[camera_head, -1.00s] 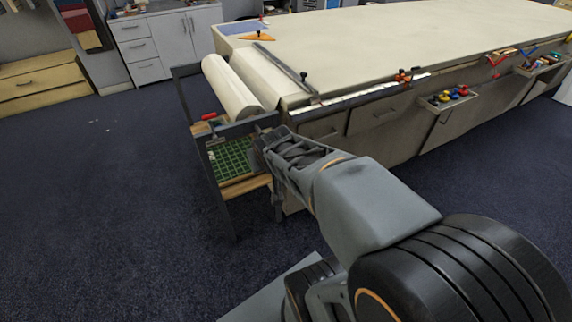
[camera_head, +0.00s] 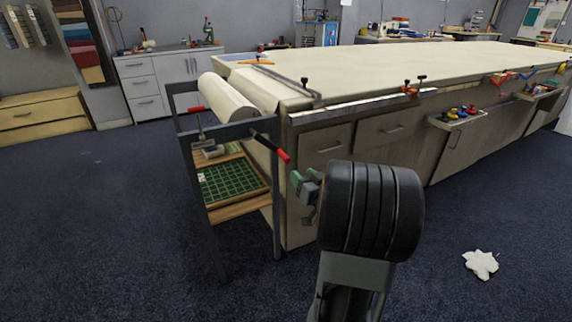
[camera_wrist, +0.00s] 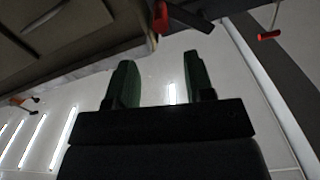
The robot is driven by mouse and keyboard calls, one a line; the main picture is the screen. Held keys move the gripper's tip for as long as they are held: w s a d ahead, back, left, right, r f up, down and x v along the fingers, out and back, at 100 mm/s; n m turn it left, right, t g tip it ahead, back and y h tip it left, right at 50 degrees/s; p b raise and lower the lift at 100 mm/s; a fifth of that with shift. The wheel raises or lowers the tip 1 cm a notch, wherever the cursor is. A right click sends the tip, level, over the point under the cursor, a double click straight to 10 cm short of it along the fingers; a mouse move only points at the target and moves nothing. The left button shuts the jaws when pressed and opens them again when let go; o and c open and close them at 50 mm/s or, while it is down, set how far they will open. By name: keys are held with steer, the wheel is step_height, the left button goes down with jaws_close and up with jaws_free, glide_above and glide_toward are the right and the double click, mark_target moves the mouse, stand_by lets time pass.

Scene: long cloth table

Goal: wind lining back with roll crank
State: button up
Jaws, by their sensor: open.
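The cream lining roll (camera_head: 228,98) lies across a dark frame (camera_head: 230,133) at the table's left end, with lining running onto the table. A crank (camera_head: 271,145) with a black arm and red grip sticks out from the frame's near side. My gripper (camera_head: 298,183) is just below and right of the red grip, apart from it. In the wrist view my gripper (camera_wrist: 158,68) is open and empty, its two green-padded fingers spread. The crank's red grip (camera_wrist: 160,15) shows beyond the fingertips there. A second red handle (camera_head: 196,109) is on the frame's left side.
Below the roll is a shelf with a green gridded tray (camera_head: 232,183). The long table (camera_head: 400,60) has a metal edge rail, clamps and side trays. A crumpled white piece (camera_head: 481,264) lies on the floor at right. The left floor is mostly clear.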

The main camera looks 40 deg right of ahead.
mark_target(286, 159)
steer(key=w, duration=0.3)
steer(key=w+d+b, duration=0.1)
steer(key=w, duration=0.3)
steer(key=w+b, duration=0.1)
steer(key=w, duration=0.3)
steer(key=shift+w+d, duration=0.2)
steer(key=shift+d, duration=0.05)
steer(key=shift+c, duration=0.3)
jaws_close()
